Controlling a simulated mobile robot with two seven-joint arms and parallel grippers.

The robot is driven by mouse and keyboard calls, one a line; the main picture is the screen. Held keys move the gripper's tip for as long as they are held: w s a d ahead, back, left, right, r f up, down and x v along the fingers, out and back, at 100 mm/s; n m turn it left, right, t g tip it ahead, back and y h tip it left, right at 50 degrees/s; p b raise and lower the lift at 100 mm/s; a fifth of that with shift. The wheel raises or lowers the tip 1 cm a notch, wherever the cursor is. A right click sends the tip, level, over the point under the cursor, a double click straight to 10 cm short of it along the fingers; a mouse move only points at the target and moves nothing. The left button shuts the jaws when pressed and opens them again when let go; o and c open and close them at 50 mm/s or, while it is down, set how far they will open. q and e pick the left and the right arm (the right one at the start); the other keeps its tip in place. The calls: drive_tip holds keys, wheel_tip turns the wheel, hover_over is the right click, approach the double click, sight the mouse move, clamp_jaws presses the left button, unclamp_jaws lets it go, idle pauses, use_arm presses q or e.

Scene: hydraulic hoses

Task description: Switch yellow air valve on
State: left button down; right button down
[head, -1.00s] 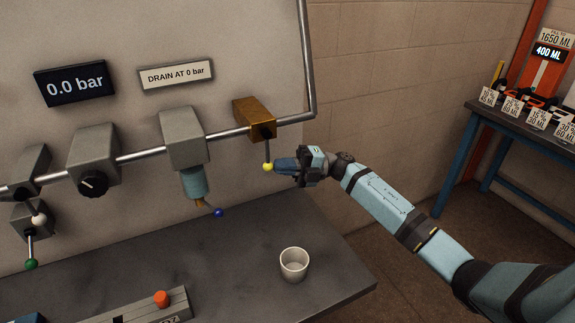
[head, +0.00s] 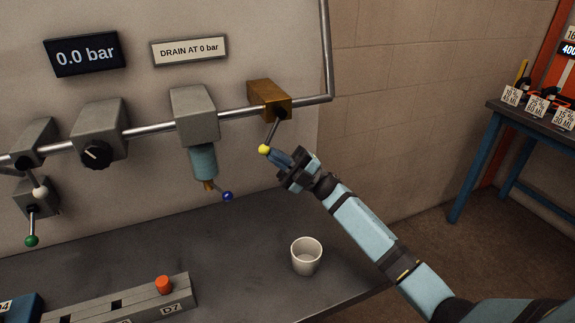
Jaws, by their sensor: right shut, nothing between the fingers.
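The yellow air valve has a brass-brown body (head: 270,97) on the metal pipe, with a short lever ending in a yellow knob (head: 264,149). The lever points down and leans to the left. My right gripper (head: 272,154) is shut, its fingertips at the right side of the yellow knob, seeming to touch it. Nothing shows between the fingers. A pressure display (head: 86,54) reads 0.0 bar. My left gripper is not in view.
A grey filter block (head: 195,115) with a blue knob (head: 228,196) hangs left of the valve. A white cup (head: 306,256) stands on the dark bench below. A grey rack with an orange button (head: 164,284) lies at the front. A blue table (head: 497,150) stands right.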

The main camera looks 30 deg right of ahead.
drive_tip(key=a, duration=0.2)
drive_tip(key=shift+a+r+b, duration=0.3)
drive_tip(key=shift+r+b, duration=0.05)
drive_tip(key=shift+b, duration=0.05)
drive_tip(key=a+r+m+t+y, duration=0.1)
drive_tip(key=a+r, duration=0.4)
drive_tip(key=r, duration=0.1)
drive_tip(key=shift+w+a+r+t+y+b, duration=0.2)
drive_tip(key=shift+a+t+y+b, duration=0.1)
drive_tip(key=shift+a+b, duration=0.1)
idle(0.4)
